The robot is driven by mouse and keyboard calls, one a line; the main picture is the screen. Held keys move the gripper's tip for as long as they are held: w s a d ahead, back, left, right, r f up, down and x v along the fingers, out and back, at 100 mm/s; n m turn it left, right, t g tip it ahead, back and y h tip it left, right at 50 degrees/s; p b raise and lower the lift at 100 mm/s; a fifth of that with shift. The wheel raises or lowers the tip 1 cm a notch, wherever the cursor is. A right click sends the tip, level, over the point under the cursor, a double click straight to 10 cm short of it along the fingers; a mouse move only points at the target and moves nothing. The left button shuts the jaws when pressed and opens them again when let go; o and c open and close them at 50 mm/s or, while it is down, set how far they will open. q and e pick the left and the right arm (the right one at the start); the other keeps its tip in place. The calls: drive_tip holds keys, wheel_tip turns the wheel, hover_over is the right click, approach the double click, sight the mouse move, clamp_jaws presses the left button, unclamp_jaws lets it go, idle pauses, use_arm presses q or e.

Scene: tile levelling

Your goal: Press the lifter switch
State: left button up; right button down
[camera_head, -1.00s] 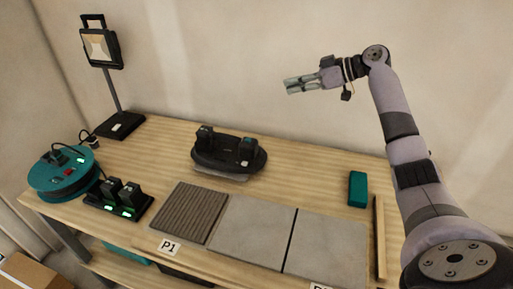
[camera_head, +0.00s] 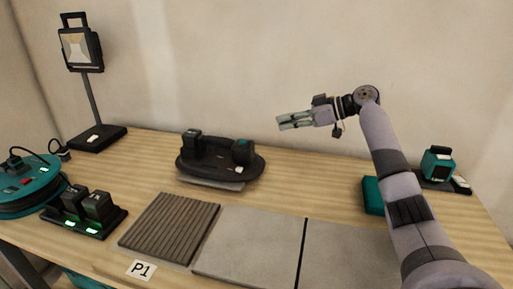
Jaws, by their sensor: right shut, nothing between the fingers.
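The lifter (camera_head: 216,168) is a dark oval device with two upright black blocks on top. It sits on a thin grey plate (camera_head: 205,183) towards the back of the wooden table. A small pale spot (camera_head: 238,170) shows on its right side; I cannot tell whether it is the switch. My right gripper (camera_head: 280,122) is shut and empty, pointing left. It hangs in the air in front of the wall, up and to the right of the lifter, apart from it. My left gripper is out of view.
A ribbed tile (camera_head: 170,227) and grey tiles (camera_head: 249,240) line the front. A charger with batteries (camera_head: 84,225), teal cable reel (camera_head: 30,187) and work lamp (camera_head: 82,52) stand left. A teal block (camera_head: 373,195) and a teal-black device (camera_head: 438,164) are by my right arm.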

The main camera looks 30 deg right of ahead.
idle(0.3)
drive_tip(key=x, duration=1)
drive_tip(key=shift+w+a+p, duration=0.1)
drive_tip(key=shift+a+p, duration=0.05)
drive_tip(key=shift+p, duration=0.2)
drive_tip(key=f, duration=0.2)
drive_tip(key=shift+s+d+f, duration=0.25)
drive_tip(key=shift+f, duration=0.15)
drive_tip(key=shift+s+d+f, duration=0.1)
drive_tip(key=shift+d+f, duration=0.05)
drive_tip(key=shift+f, duration=0.4)
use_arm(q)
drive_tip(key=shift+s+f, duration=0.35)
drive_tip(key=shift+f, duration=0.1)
use_arm(e)
drive_tip(key=shift+f, duration=0.1)
